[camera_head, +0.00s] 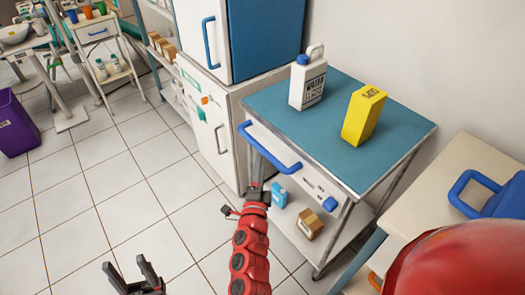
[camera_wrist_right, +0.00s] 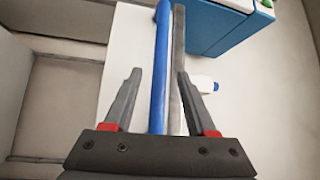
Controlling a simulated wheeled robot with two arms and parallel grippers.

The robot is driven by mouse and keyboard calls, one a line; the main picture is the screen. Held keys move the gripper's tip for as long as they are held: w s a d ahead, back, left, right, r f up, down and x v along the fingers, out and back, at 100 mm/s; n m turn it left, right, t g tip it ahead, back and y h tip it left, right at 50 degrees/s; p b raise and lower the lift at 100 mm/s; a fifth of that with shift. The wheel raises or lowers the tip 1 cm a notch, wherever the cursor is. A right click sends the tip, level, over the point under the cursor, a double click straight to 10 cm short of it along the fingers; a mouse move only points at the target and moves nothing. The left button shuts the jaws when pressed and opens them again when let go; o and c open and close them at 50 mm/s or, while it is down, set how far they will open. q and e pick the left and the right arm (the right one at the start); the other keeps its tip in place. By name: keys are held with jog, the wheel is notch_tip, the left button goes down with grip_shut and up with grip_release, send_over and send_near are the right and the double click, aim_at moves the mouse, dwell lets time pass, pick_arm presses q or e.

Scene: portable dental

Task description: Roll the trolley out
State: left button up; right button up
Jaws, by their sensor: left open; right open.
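The trolley (camera_head: 404,142) has a blue top and grey metal frame and stands against the wall at right of centre. Its blue handle (camera_head: 268,149) runs along the near side. A yellow box (camera_head: 363,116) and a white bottle with a blue cap (camera_head: 308,82) stand on top. My right gripper (camera_head: 256,188) is by the handle, partly hidden by its own arm. In the right wrist view it is open (camera_wrist_right: 159,76), with a blue bar (camera_wrist_right: 162,50), apparently the handle, between its fingers in the picture. My left gripper (camera_head: 133,272) is open and empty over the floor.
A blue carton (camera_head: 279,194) and a brown box (camera_head: 310,224) are on the trolley's lower shelf. A white cabinet (camera_head: 207,127) stands left of the trolley, a beige table (camera_head: 447,185) right. Tiled floor (camera_head: 110,190) is clear at left; a purple bin (camera_head: 14,128) stands far left.

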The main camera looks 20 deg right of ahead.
aim_at(262, 150)
jog(key=x, duration=0.6)
jog(key=shift+w+d, duration=0.15)
jog(key=shift+w, duration=0.1)
grip_shut()
dwell(1.1)
